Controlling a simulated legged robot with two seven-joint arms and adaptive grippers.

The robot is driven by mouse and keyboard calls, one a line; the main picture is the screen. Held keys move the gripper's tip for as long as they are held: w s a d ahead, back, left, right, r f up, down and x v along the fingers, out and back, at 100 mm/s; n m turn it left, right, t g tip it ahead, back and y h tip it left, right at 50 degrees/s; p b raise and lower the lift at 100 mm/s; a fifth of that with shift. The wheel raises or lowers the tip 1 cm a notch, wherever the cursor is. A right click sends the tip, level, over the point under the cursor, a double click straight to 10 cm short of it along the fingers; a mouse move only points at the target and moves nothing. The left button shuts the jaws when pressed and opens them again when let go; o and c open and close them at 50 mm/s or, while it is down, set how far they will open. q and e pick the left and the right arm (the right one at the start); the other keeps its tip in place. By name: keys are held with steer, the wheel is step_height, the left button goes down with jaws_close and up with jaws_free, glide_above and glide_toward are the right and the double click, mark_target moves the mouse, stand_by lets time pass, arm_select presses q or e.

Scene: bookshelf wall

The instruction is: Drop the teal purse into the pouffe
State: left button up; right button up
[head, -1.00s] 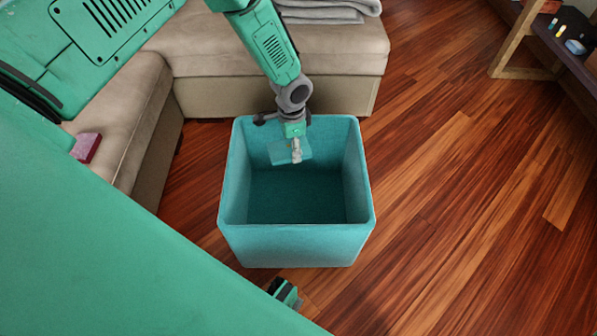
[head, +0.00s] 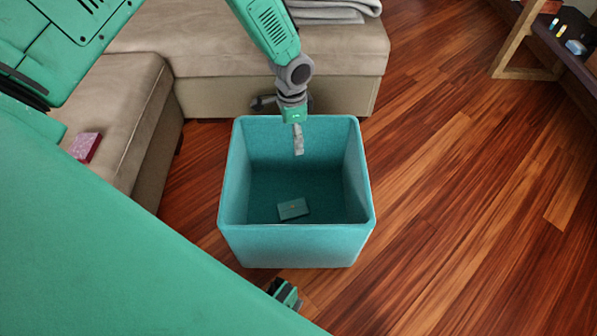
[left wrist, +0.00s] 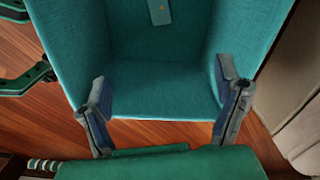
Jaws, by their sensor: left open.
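The teal purse (head: 293,208) lies on the floor of the pouffe, near its front side. The pouffe (head: 296,246) is an open-topped teal box standing on the wooden floor. My left gripper (head: 298,138) hangs over the back rim of the pouffe, above and behind the purse, apart from it. In the left wrist view the fingers of my left gripper (left wrist: 165,105) are spread wide with nothing between them. The purse (left wrist: 159,11) shows at the top edge there, inside the pouffe (left wrist: 160,85).
A beige sofa (head: 270,68) stands behind and left of the pouffe, with a folded grey blanket (head: 325,10) and a pink item (head: 84,147) on it. A dark shelf unit (head: 565,45) is at the top right. The wooden floor (head: 450,200) right of the pouffe is clear.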

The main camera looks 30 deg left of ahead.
arm_select(q)
step_height(320, 180, up, 7)
stand_by(0.3)
steer(key=shift+f, duration=0.15)
